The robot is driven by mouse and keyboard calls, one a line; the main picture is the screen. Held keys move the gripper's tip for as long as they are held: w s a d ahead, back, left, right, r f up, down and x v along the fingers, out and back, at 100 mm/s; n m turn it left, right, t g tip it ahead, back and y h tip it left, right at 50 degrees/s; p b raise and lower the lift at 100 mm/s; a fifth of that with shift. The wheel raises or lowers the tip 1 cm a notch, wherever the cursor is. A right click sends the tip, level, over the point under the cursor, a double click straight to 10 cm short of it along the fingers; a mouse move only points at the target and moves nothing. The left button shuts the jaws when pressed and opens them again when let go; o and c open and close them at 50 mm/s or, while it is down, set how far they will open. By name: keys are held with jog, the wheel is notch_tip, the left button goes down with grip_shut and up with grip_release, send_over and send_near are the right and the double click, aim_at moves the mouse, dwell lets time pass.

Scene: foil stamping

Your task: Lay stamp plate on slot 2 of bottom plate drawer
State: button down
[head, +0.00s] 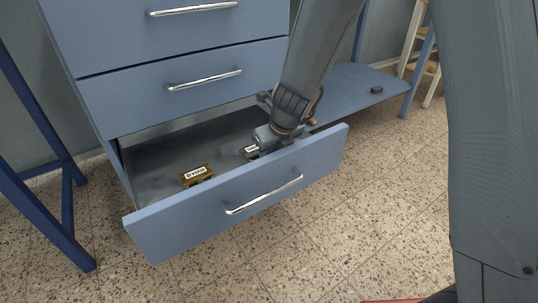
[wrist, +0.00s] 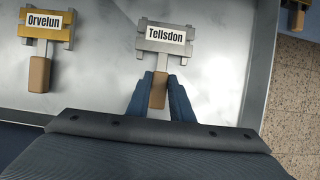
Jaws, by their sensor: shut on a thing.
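My gripper (wrist: 160,88) is shut on this handle. In the head view my gripper (head: 265,138) reaches down into the open bottom drawer (head: 165,228), and the grey plate (head: 251,150) is partly hidden by it. The plate is over the drawer floor; whether it touches it I cannot tell. A brass plate labelled "Orvelun" (wrist: 46,24) lies to its left, also seen in the head view (head: 197,174). No slot markings are visible.
The drawer's front panel with its metal handle (head: 264,195) stands near my gripper. Closed drawers are above. A blue shelf (head: 345,88) to the right holds a small dark object (head: 376,90). Drawer floor is clear between the two plates.

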jog(key=c, duration=1.5)
grip_release()
jog(key=shift+s, duration=0.1)
jog(key=p+v, duration=0.5)
jog(key=v, duration=0.2)
jog(key=shift+d+r+p, duration=0.15)
jog(key=shift+r+p, duration=0.2)
